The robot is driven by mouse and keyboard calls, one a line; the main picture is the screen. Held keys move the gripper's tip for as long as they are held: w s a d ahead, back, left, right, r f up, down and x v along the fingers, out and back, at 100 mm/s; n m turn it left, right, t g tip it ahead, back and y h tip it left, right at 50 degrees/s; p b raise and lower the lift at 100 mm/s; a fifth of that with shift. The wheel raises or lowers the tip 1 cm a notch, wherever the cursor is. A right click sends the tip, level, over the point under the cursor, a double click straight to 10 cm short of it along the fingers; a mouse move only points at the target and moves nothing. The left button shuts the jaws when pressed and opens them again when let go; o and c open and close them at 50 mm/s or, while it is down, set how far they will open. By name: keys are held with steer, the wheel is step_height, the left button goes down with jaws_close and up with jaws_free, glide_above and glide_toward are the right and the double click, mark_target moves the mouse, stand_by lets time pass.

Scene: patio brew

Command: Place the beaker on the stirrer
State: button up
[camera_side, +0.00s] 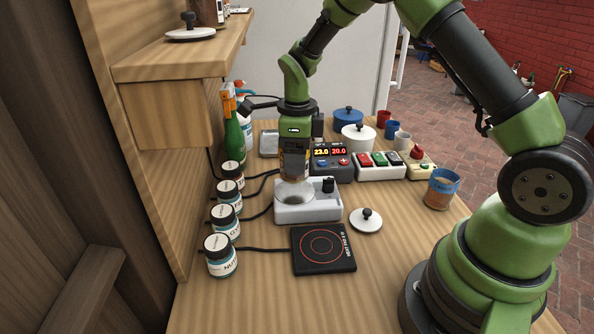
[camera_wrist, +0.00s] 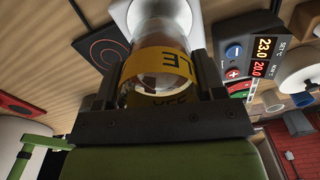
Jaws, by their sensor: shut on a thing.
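My gripper (camera_wrist: 160,90) is shut on the beaker (camera_wrist: 165,62), a clear glass vessel with a yellow lettered band, with one dark finger on each side of it. In the side view my gripper (camera_side: 294,172) points down over the stirrer (camera_side: 308,214), a white box with a round top plate and a black knob. The beaker's lower part shows just over the plate; I cannot tell whether it touches. The fingers hide much of the beaker there. The stirrer's white body also shows behind the beaker in the wrist view (camera_wrist: 121,14).
A black hot plate (camera_side: 323,262) lies in front of the stirrer, with a white lid (camera_side: 366,222) to its right. Lidded jars (camera_side: 221,258) line the left. Controllers (camera_side: 333,172) stand behind. A blue-banded vessel (camera_side: 440,190) stands right, near my base.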

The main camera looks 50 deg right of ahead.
steer(key=shift+f, duration=1.8)
steer(key=shift+f, duration=0.1)
steer(key=o, duration=1.1)
steer(key=shift+c, duration=0.2)
step_height(320, 180, up, 12)
